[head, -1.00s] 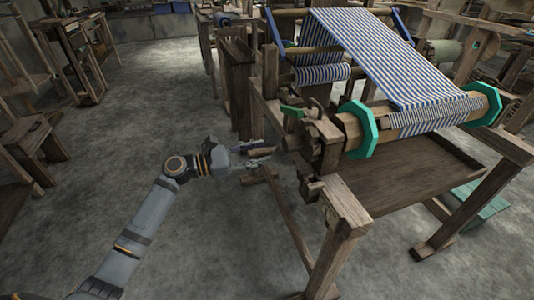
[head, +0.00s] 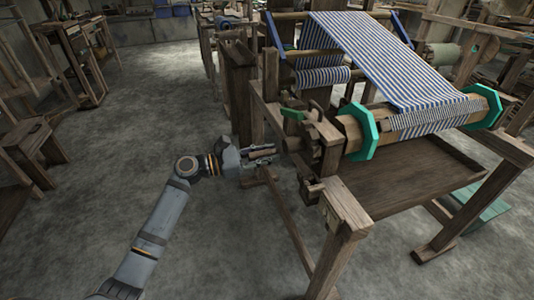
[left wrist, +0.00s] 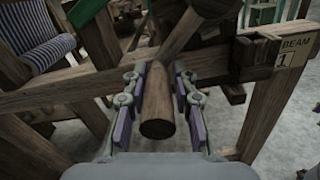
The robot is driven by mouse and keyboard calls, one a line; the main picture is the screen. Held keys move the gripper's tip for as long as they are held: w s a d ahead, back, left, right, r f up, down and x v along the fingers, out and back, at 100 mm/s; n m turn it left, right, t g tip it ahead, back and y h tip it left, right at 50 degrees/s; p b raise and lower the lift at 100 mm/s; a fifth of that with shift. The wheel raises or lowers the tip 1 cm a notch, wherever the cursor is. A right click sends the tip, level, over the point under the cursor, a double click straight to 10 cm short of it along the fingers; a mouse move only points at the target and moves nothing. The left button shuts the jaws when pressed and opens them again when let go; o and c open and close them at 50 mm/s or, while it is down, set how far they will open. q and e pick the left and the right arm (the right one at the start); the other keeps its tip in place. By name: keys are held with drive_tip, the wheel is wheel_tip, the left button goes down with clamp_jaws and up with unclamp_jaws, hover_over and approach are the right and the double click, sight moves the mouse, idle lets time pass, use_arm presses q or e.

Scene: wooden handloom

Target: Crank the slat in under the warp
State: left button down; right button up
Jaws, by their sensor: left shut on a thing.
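The loom's warp (head: 375,60), blue and white striped, runs down to a wooden beam (head: 345,124) with green octagonal end flanges (head: 361,130). Striped cloth and a paler wrapped strip (head: 435,117) lie on the beam; I cannot clearly tell the slat apart there. My left gripper (head: 266,154) is at the loom's left side, shut on the wooden crank handle (head: 262,153). In the left wrist view the round handle (left wrist: 158,105) lies between the two fingers, its end toward the camera. My right gripper is not in view.
The loom's front left post (head: 343,220) and a low rail (head: 290,225) stand close to my left arm. A label reading BEAM 1 (left wrist: 292,52) is on the frame. Stools and benches (head: 38,145) stand at the left; the floor between is clear.

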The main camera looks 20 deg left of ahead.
use_arm(q)
drive_tip(key=shift+w+a+r, duration=0.1)
drive_tip(key=shift+w+r, duration=0.1)
drive_tip(key=shift+r, duration=0.05)
